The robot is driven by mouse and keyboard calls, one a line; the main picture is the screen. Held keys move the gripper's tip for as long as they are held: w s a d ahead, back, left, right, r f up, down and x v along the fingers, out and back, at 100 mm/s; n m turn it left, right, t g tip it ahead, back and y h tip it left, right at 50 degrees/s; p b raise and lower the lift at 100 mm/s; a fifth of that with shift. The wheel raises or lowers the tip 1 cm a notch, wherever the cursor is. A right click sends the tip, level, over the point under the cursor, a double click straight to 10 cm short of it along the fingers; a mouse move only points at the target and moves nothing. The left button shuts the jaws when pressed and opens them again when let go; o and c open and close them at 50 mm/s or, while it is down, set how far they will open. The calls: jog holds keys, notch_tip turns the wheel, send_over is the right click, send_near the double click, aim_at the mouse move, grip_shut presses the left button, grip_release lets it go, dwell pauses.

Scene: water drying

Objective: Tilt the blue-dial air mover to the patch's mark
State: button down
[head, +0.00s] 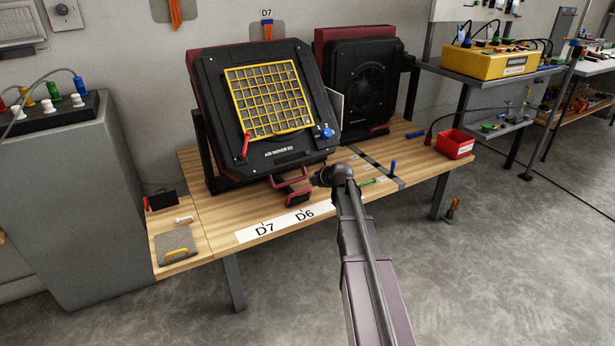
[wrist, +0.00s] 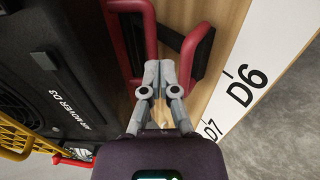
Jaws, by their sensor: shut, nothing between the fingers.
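The air mover with the blue dial (head: 326,131) is a black and dark red box (head: 283,152) with a yellow grille (head: 268,97), leaning in a black stand on the wooden bench. Its label reads AIR MOVER, and it shows at left in the wrist view (wrist: 75,90). A red handle (head: 292,179) is at its lower edge. My gripper (wrist: 163,75) is shut and empty; its fingertips are between this red handle (wrist: 131,45) and a second red bar (wrist: 188,55) on a dark part. I cannot tell whether they touch either. In the head view my wrist hides part of this area.
A white strip (head: 284,222) marked D7 and D6 runs along the bench's front edge. A D7 tag (head: 266,13) is on the wall above. Another dark red mover (head: 358,80) stands behind at right.

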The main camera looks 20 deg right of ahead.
jog(key=p+v, duration=0.2)
jog(key=v, duration=0.4)
jog(key=shift+s+f, duration=0.2)
jog(key=shift+s, duration=0.3)
jog(key=s+a+f+m+g+p, duration=0.1)
jog(key=s+a+f+m+g, duration=0.35)
jog(key=s+a+m, duration=0.5)
jog(key=s+a+f+m+g+h+p, duration=0.1)
jog(key=s+a+m+g, duration=0.25)
jog(key=s+m, duration=0.35)
jog(key=s+a+f+m+g+h, duration=0.1)
jog(key=s+a+m+g, duration=0.3)
jog(key=s, duration=0.6)
notch_tip(320, 180, up, 38)
jog(key=a+t+p, duration=0.1)
jog(key=p, duration=3.7)
jog(key=shift+w+a+r, duration=0.1)
jog(key=shift+a, duration=0.05)
